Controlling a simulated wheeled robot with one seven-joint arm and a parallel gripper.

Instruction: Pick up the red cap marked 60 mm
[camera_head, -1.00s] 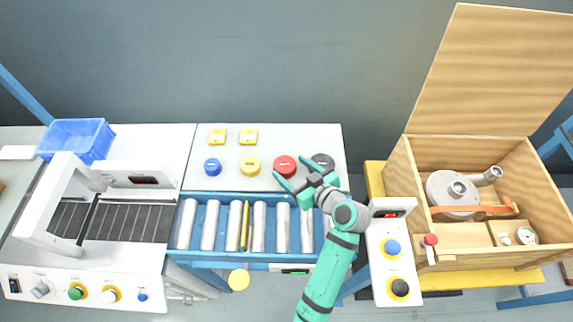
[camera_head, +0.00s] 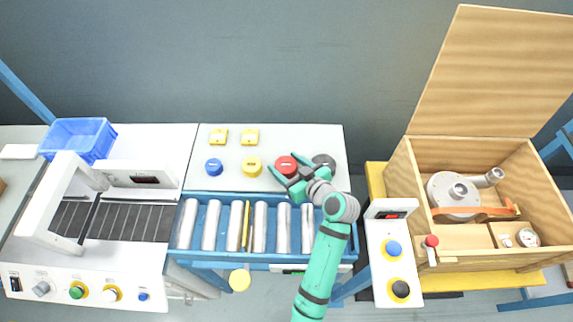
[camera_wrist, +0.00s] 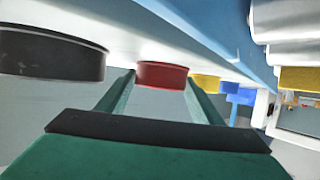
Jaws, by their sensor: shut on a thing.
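The red cap (camera_head: 286,165) stands on the white table top, between the yellow cap (camera_head: 252,167) and the black cap (camera_head: 324,161). My gripper (camera_head: 286,172) is at the red cap, with one finger on each side of it, and is shut on it. In the wrist view the red cap (camera_wrist: 162,75) sits between the far ends of the two green fingers. The cap appears still at table level. Its marking is too small to read here.
The black cap (camera_wrist: 50,52) is close beside my gripper in the wrist view. A blue cap (camera_head: 214,166) and two yellow blocks (camera_head: 250,137) are on the same top. A blue-framed roller conveyor (camera_head: 272,196) runs in front. An open wooden box (camera_head: 400,190) stands right.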

